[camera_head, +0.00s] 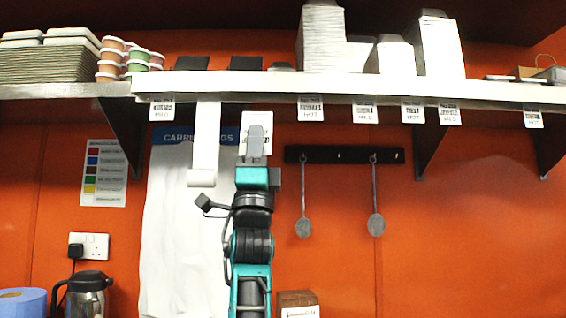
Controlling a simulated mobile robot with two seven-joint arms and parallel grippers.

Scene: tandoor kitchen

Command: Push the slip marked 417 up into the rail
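My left gripper (257,138) points upward at the middle of the view. One grey finger shows in front of a white slip (244,135), which appears pinched in it; the far finger is hidden behind the paper. The slip is upright, its top edge close under the white rail (350,88) along the shelf front. I cannot tell whether they touch. The finger covers most of the slip, and I cannot read 417 on it. Other printed slips hang from the rail, one to the left (161,107) and several to the right (310,108). My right gripper is not in view.
A long paper strip (206,140) hangs just left of the gripper, before white carrier bags (175,220). A dark hook bar (345,155) with two hanging ladles is to the right. Box stacks (322,40) stand on the shelf. A steel jug (88,295) is low left.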

